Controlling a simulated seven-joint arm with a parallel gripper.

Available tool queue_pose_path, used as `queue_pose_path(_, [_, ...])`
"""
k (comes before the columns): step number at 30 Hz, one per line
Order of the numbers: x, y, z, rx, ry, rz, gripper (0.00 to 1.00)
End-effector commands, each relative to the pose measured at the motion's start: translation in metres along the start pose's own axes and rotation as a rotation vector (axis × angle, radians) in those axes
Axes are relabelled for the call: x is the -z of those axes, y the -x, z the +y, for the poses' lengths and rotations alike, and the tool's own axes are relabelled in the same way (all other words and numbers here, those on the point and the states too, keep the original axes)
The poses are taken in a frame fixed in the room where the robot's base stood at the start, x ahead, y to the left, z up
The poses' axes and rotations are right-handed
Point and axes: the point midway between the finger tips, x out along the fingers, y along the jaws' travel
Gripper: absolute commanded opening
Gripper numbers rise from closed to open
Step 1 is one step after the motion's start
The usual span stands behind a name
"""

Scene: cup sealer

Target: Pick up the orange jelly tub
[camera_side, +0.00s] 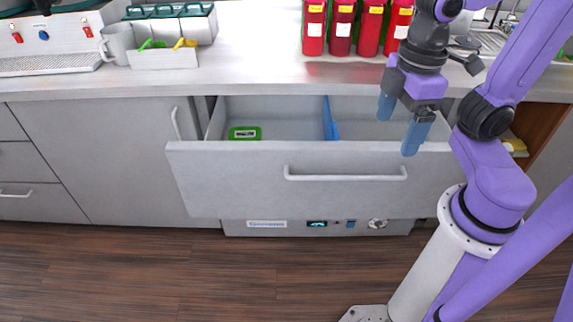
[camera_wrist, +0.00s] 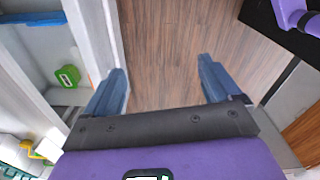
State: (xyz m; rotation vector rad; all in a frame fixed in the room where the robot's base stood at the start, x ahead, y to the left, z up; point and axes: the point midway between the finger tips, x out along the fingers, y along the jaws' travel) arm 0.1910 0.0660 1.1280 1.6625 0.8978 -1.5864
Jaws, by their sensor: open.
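I cannot make out an orange jelly tub in either view. The open drawer (camera_side: 230,165) holds a small green tub (camera_side: 244,133) with a dark label, left of a blue divider (camera_side: 330,120). The green tub also shows in the wrist view (camera_wrist: 67,76). My gripper (camera_side: 399,124) is open and empty, fingers pointing down, at the right part of the drawer near its front panel. In the wrist view its fingers (camera_wrist: 162,80) are apart with only wood floor between them. The drawer's right compartment is partly hidden by my gripper and the front panel.
Several red containers (camera_side: 341,28) stand on the counter (camera_side: 250,75) above the drawer. A grey jug (camera_side: 118,43) and a bin with green and yellow handles (camera_side: 165,58) stand at left. A yellow item (camera_side: 514,144) lies in the wooden opening at right.

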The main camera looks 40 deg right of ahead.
Motion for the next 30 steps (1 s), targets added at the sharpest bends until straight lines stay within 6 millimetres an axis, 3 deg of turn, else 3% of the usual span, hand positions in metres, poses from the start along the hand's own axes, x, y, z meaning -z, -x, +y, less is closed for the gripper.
queue_pose_path(8, [0.056, 0.007, 0.045, -0.024, -0.228, 0.032, 0.90])
queue_pose_path(18, [0.121, 0.010, 0.139, -0.070, -0.584, 0.082, 0.90])
queue_pose_path(24, [0.142, 0.008, 0.205, -0.103, -0.791, 0.109, 0.90])
queue_pose_path(30, [0.147, 0.002, 0.274, -0.138, -0.999, 0.136, 0.90])
